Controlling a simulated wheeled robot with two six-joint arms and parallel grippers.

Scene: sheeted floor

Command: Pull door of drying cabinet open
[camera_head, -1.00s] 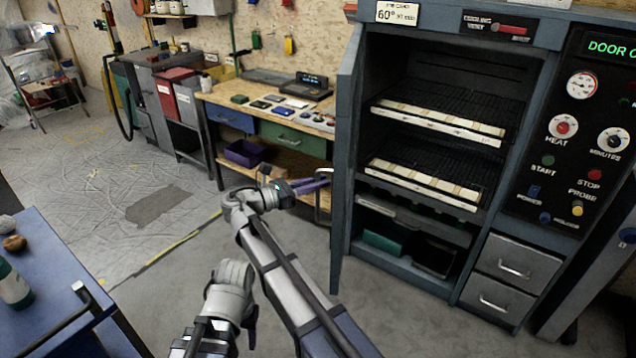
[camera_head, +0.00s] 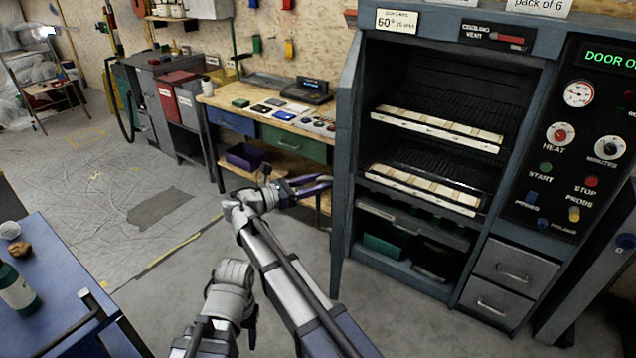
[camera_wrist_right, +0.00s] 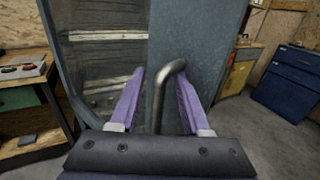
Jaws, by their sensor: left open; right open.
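The drying cabinet (camera_head: 545,190) stands at the right in the head view. Its grey-blue door (camera_head: 344,170) stands swung open, nearly edge-on to me; the display reads "DOOR O…", cut by the frame. In the right wrist view the door (camera_wrist_right: 190,45) fills the middle, with its bent metal handle (camera_wrist_right: 165,90). My right gripper (camera_head: 322,184) is open beside the door's outer face. In the wrist view its purple fingers (camera_wrist_right: 158,95) stand apart on either side of the handle. My left gripper (camera_head: 200,346) is low at the bottom edge, its fingertips out of sight.
Cabinet shelves hold pale strips (camera_head: 435,127). A workbench (camera_head: 270,115) with drawers stands behind the door. A blue cart (camera_head: 60,265) with a bottle (camera_head: 16,290) is at lower left. The floor (camera_head: 170,255) between cart and bench is clear.

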